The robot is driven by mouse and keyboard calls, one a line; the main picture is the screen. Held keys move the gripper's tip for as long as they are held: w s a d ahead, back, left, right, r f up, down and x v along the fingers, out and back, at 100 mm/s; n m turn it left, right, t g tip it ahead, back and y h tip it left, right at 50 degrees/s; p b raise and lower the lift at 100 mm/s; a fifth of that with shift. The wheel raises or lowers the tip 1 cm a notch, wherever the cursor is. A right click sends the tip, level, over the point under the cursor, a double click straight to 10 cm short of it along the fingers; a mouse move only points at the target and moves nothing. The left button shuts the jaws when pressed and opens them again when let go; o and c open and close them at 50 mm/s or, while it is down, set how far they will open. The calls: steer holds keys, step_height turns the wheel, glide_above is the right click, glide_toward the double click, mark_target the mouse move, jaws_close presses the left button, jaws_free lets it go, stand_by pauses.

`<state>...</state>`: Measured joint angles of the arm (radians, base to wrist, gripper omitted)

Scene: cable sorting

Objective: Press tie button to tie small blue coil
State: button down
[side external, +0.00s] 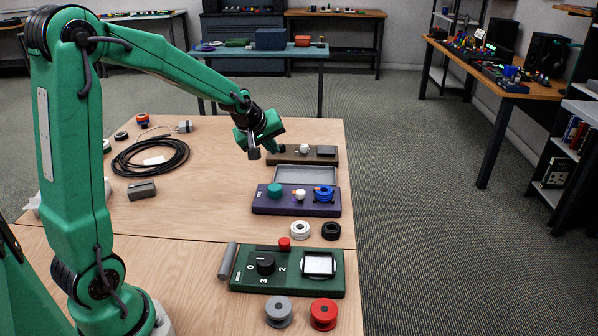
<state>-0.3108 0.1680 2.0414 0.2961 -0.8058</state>
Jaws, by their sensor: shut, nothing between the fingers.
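A small blue coil (324,192) sits at the right end of a purple device (297,208). A teal round button (274,190) is at the device's left end, and a small white knob (300,195) stands between them. I cannot tell for certain which of these is the tie button. My gripper (272,148) is shut and empty. It points down near the left end of a brown device (311,157), behind the purple one. It is apart from the teal button. Contact with the brown device cannot be told.
A grey tray (305,174) lies between the two devices. White (300,230) and black (331,231) rings and a green device (287,285) are in front. Grey (279,311) and red (323,314) spools lie nearest. A black cable coil (150,157) is at left.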

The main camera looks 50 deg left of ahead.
steer(key=shift+w+a+f+n, duration=0.5)
steer(key=shift+w+a+f, duration=0.25)
steer(key=shift+a, duration=0.2)
steer(key=shift+s+f, duration=0.1)
steer(key=shift+f, duration=0.1)
glide_toward(276, 185)
steer(key=shift+w+r+x, duration=0.1)
steer(key=shift+w+x, duration=0.05)
steer(key=shift+x, duration=0.75)
steer(key=shift+w+r+x, duration=0.15)
steer(key=shift+w+x, duration=0.05)
steer(key=shift+x, duration=0.7)
steer(key=shift+w+r+x, duration=0.1)
steer(key=shift+w+x, duration=0.05)
steer(key=shift+x, duration=0.75)
steer(key=shift+f, duration=0.2)
steer(key=shift+f, duration=0.25)
steer(key=shift+f, duration=0.8)
stand_by(1.3)
steer(key=shift+r, duration=1.25)
